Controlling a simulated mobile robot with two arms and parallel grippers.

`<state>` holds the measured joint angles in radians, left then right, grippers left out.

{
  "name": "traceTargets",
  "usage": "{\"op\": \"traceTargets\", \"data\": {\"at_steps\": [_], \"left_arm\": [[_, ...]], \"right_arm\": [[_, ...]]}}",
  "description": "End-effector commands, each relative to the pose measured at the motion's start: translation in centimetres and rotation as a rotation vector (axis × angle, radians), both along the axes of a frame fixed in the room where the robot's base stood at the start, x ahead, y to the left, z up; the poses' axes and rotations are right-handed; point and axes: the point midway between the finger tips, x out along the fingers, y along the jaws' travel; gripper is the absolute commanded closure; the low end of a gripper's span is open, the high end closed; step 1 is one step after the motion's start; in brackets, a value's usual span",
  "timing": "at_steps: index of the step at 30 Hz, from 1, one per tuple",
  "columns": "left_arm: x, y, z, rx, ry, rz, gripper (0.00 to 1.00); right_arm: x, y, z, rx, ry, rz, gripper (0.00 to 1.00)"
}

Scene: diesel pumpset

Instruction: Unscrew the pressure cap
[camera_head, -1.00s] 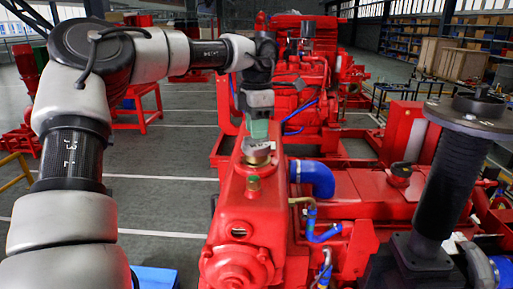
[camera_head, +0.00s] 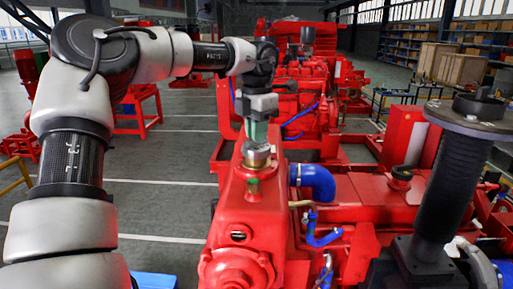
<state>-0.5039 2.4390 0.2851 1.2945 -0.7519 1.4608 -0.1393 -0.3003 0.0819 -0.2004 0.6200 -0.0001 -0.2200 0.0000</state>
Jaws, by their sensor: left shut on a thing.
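The pressure cap (camera_head: 256,155) is a metallic, brass-toned round cap on top of the red radiator tank (camera_head: 248,205) of the pumpset, in the middle of the head view. My left gripper (camera_head: 257,138) comes down from above and is shut on the cap. Its greenish finger hides the cap's upper part. I cannot tell whether the cap has lifted off its neck. My right gripper is not in view.
A smaller brass fitting (camera_head: 253,185) stands on the tank in front of the cap. A blue hose (camera_head: 316,180) curves out to the right of the tank. More red engine units (camera_head: 300,100) stand behind. The floor (camera_head: 165,195) left of the tank is clear.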

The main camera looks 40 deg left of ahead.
Motion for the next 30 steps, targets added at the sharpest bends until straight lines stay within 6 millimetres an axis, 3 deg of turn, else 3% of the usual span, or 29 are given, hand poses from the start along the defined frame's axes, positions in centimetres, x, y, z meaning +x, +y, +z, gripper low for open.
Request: {"op": "traceTargets", "data": {"at_steps": [7, 20, 25, 30], "left_arm": [[0.0, 0.0, -0.1, 0.002, -0.002, 0.384, 1.00], [0.0, 0.0, 0.0, 0.001, -0.001, 0.478, 1.00], [0.0, 0.0, -0.1, 0.005, -0.003, 0.761, 1.00], [0.0, 0.0, 0.2, -0.001, -0.002, 1.046, 1.00]], "right_arm": [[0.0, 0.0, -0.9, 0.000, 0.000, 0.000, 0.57], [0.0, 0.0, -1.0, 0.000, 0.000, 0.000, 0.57], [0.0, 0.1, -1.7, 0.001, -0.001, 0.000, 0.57], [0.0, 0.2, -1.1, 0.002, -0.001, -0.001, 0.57]]}}
